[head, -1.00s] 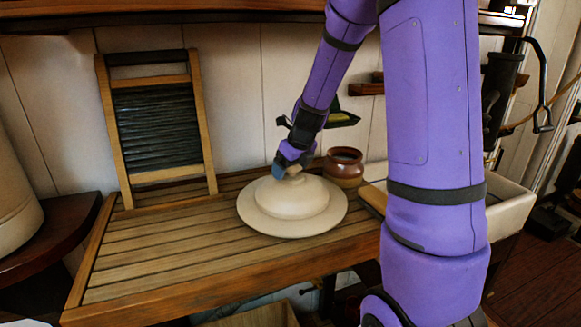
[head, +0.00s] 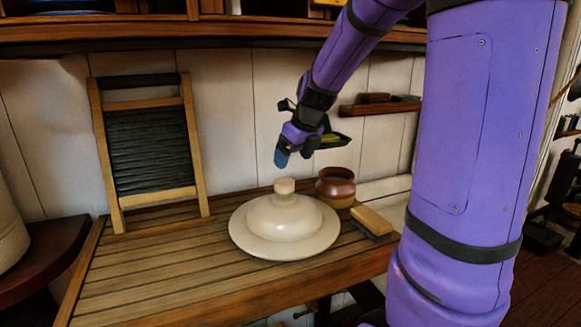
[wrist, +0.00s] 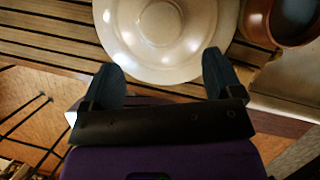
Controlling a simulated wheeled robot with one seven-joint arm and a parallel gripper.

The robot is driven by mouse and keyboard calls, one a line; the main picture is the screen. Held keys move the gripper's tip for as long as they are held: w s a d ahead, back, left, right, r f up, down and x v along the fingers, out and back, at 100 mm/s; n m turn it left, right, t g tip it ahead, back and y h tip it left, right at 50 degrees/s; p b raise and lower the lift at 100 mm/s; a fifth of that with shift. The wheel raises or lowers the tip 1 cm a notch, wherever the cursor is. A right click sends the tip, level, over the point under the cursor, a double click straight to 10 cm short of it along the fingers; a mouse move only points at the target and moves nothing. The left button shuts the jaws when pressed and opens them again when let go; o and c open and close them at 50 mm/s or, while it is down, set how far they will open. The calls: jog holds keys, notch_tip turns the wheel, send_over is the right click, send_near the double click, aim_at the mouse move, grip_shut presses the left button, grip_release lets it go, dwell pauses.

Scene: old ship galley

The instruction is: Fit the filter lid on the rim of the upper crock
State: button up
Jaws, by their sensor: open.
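The filter lid (head: 285,222) is a cream, wide-brimmed domed disc with a round knob on top. It lies flat on the slatted wooden board, knob up. In the wrist view the lid (wrist: 165,55) shows ahead of my fingers, its far edge cut off by the frame. My gripper (head: 294,158) is above the lid's knob, apart from it and empty. In the wrist view my gripper's two dark fingers (wrist: 160,84) stand wide apart with nothing between them. A large cream vessel (head: 8,215) is partly in view at the left edge; I cannot tell if it is the upper crock.
A brown jar (head: 336,187) stands just behind the lid on the right, and a brush (head: 372,221) lies beside it. A washboard (head: 152,150) leans on the back wall. The left of the slatted board (head: 160,275) is clear.

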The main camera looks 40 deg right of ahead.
jog(key=s+a+r+n, duration=0.3)
jog(key=s+a+n, duration=0.4)
jog(key=s+n, duration=0.4)
jog(key=s+a+r+n, duration=0.3)
jog(key=s+a+n, duration=0.5)
jog(key=n, duration=1.5)
jog(key=s, duration=0.4)
jog(key=shift+n+t+h, duration=0.3)
jog(key=shift+n+t, duration=0.1)
jog(key=shift+o, duration=0.5)
jog(key=shift+r, duration=0.1)
